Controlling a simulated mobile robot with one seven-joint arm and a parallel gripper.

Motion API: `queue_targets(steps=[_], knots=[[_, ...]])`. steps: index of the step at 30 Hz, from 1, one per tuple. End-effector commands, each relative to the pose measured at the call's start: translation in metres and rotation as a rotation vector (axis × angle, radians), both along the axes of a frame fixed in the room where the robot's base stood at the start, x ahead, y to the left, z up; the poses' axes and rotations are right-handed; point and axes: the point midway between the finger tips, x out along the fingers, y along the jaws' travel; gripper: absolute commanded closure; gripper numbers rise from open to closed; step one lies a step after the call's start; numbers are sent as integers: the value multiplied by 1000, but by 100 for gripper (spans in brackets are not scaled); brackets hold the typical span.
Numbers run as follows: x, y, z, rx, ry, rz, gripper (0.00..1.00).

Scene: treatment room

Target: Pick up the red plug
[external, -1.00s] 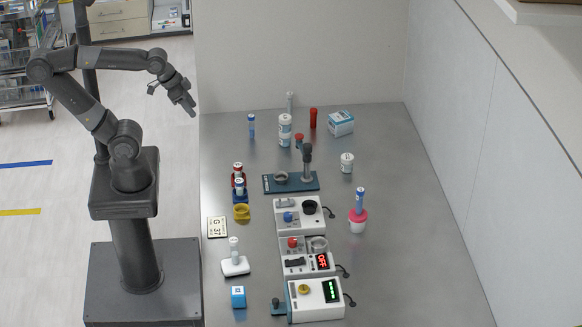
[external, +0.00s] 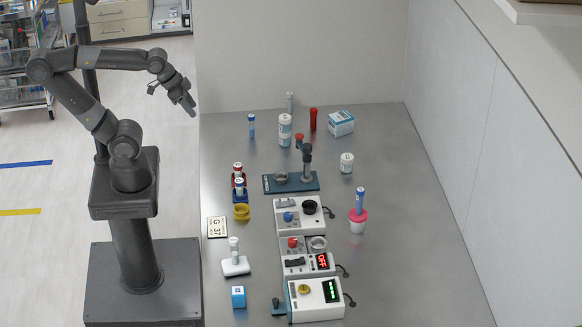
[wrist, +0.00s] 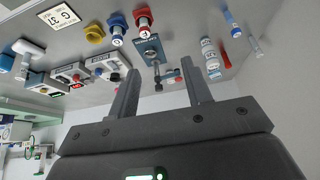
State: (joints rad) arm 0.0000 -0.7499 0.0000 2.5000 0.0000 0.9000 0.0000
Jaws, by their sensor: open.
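A red upright piece (external: 313,119) stands at the back of the steel table, right of a white bottle. It is the thing that best fits the red plug, but its shape is small here. It also shows in the wrist view as a red piece (wrist: 224,54) beside the bottles. My gripper (external: 190,106) hangs in the air off the table's left edge, far left of the red piece. In the wrist view my gripper (wrist: 160,67) has its two fingers wide apart with nothing held between them.
The white bottle (external: 285,131) and a blue-white box (external: 341,124) flank the red piece. A blue stand with a post (external: 307,165) is in front. Devices (external: 300,213) line the table's middle. The table's right side is mostly clear.

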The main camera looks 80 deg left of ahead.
Motion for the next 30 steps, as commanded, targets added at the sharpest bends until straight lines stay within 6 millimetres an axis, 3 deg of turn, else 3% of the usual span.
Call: queue_targets(steps=[5, 11, 16, 23, 30], knots=[[0, 0, 0, 0, 0, 0, 48], [0, 0, 0, 0, 0, 0, 48], [18, 4, 6, -1, 7, 17, 48], [86, 22, 20, -5, 24, 73, 48], [167, 51, 18, -8, 42, 138, 48]])
